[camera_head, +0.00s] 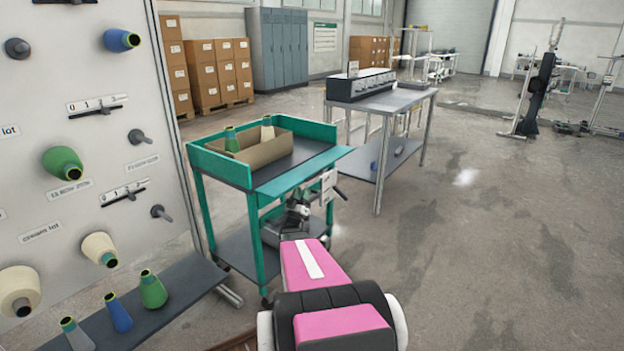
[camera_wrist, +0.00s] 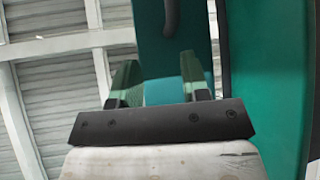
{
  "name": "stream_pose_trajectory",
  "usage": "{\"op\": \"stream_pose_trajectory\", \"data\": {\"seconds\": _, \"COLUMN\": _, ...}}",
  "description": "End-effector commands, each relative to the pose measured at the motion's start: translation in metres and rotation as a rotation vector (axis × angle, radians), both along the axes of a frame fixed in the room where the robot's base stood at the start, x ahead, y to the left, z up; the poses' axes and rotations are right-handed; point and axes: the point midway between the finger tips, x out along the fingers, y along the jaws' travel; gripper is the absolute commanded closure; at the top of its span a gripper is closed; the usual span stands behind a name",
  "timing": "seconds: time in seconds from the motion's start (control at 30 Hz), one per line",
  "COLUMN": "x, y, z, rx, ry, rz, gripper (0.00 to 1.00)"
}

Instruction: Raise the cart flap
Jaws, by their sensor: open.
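The cart (camera_head: 262,221) has a teal frame, a dark top and a lower shelf. Its flap (camera_head: 303,175) is a teal panel along the near right side, appearing roughly level with the top. My gripper (camera_head: 326,189) is below and beside the flap's outer edge, partly hidden by my arm. In the wrist view my gripper (camera_wrist: 160,85) points up, with its two greenish fingers apart. A teal panel (camera_wrist: 178,50) shows beyond and between them, and a wider teal surface (camera_wrist: 270,90) stands at right. I cannot tell whether the fingers touch the flap.
An open cardboard box (camera_head: 262,152) with cones stands on the cart. The creel panel (camera_head: 95,150) and a shelf of cones (camera_head: 160,302) are at left. A metal table (camera_head: 385,103) stands behind the cart. The floor at right is clear.

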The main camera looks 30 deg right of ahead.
Motion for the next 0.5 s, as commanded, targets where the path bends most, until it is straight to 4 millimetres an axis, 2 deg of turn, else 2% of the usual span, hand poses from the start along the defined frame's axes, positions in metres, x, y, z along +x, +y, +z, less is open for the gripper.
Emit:
{"op": "stream_pose_trajectory", "data": {"seconds": 0.03, "x": 0.009, "y": -0.01, "z": -0.001, "rx": -0.001, "ry": -0.001, "rz": -0.002, "gripper": 0.58}}
{"op": "stream_pose_trajectory", "data": {"seconds": 0.3, "x": 0.039, "y": -0.051, "z": -0.001, "rx": 0.0, "ry": -0.001, "rz": -0.001, "gripper": 0.58}}
{"op": "stream_pose_trajectory", "data": {"seconds": 0.43, "x": 0.052, "y": -0.068, "z": -0.001, "rx": 0.0, "ry": 0.0, "rz": 0.0, "gripper": 0.58}}
{"op": "stream_pose_trajectory", "data": {"seconds": 0.5, "x": 0.054, "y": -0.072, "z": 0.007, "rx": 0.0, "ry": -0.002, "rz": 0.0, "gripper": 0.58}}
